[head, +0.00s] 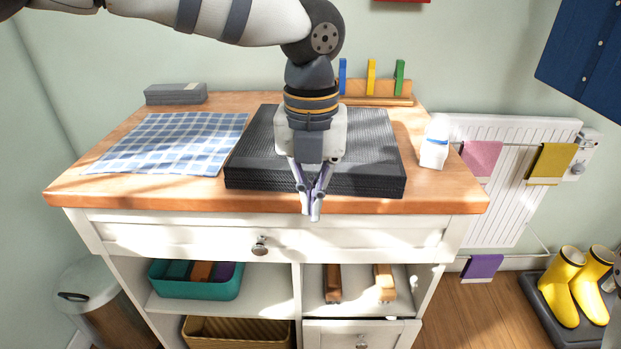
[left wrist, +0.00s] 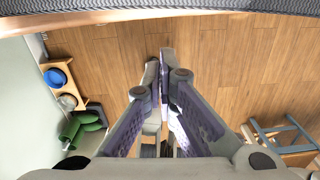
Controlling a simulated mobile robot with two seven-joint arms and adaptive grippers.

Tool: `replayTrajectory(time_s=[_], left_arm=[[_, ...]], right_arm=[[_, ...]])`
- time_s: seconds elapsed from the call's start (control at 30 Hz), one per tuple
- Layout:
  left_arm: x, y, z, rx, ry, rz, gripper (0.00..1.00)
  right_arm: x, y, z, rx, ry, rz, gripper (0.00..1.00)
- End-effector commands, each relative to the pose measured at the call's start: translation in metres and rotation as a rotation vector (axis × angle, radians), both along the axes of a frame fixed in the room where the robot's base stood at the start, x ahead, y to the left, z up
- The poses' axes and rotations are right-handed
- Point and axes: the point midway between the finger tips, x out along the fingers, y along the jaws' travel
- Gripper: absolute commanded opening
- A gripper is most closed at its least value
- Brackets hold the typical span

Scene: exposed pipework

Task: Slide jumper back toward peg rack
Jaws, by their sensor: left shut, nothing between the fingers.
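The jumper (head: 375,150) is a folded dark grey ribbed knit lying flat on the wooden dresser top, its front edge close to the front edge of the top. The peg rack (head: 375,99) is a low wooden rack with blue, yellow and green pegs, behind the jumper at the back. My left gripper (head: 310,215) is shut and empty, pointing down at the jumper's front edge; I cannot tell if it touches. It hides part of the jumper. In the left wrist view, the shut fingertips (left wrist: 161,62) show below a strip of the jumper (left wrist: 190,6). My right gripper is not in view.
A blue checked cloth (head: 165,143) lies left of the jumper, with a grey box (head: 175,94) behind it. A white bottle (head: 435,142) stands to the right. A drawer knob (head: 260,245) juts out below the front edge. A little bare wood shows between jumper and rack.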

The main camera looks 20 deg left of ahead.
Motion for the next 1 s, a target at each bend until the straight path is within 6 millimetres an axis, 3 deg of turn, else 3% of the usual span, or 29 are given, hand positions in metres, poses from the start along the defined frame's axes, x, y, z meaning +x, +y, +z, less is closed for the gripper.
replayTrajectory(time_s=[0.2,0.63,0.9,1.0], left_arm=[[0.022,0.005,-0.003,0.001,0.006,0.000,0.00],[0.030,0.007,-0.003,0.002,0.006,0.001,0.00],[0.090,0.019,-0.011,0.003,0.015,0.005,0.00],[0.100,0.022,-0.006,0.003,0.010,0.002,0.00]], right_arm=[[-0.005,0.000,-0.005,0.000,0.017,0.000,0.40],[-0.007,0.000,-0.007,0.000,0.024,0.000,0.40],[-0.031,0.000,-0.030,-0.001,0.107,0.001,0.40],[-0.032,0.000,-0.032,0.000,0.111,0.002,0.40]])
